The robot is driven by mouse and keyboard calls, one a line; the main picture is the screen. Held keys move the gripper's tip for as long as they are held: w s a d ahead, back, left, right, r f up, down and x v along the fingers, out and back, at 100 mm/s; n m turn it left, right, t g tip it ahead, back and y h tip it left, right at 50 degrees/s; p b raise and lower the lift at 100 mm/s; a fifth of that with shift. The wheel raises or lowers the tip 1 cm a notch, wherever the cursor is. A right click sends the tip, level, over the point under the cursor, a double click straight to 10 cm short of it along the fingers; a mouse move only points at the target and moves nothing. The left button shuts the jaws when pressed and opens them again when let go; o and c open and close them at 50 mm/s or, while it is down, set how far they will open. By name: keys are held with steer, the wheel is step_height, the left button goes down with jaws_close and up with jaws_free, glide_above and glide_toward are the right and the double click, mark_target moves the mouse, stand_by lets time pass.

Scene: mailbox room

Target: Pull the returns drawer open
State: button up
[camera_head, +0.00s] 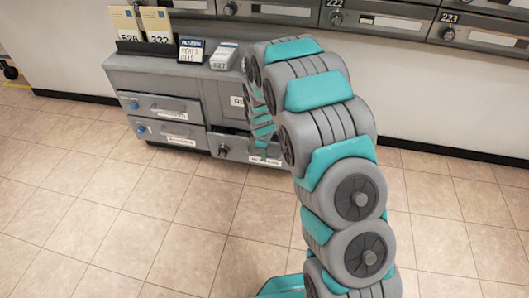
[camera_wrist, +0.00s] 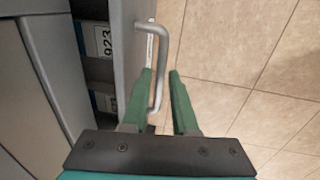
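A grey drawer (camera_head: 236,148) sits at the lower right of the low grey cabinet, with a round knob or lock on its front. Its small label is too blurred to read, so I cannot confirm it says returns. In the wrist view its front panel (camera_wrist: 131,40) stands out from the cabinet, with a gap showing items inside, one marked 923. A grey bar handle (camera_wrist: 158,70) is on the panel. My gripper (camera_wrist: 160,75) is open, its green fingers on either side of the handle bar. In the head view my arm partly hides the drawer.
Two drawers with blue knobs (camera_head: 135,104) are shut at the cabinet's left. Number cards (camera_head: 158,24), a small dark sign (camera_head: 191,50) and a grey box (camera_head: 223,56) stand on top. Wall mailboxes (camera_head: 385,20) run above. The tiled floor (camera_head: 120,215) in front is clear.

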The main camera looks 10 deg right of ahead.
jaws_close()
stand_by(1.1)
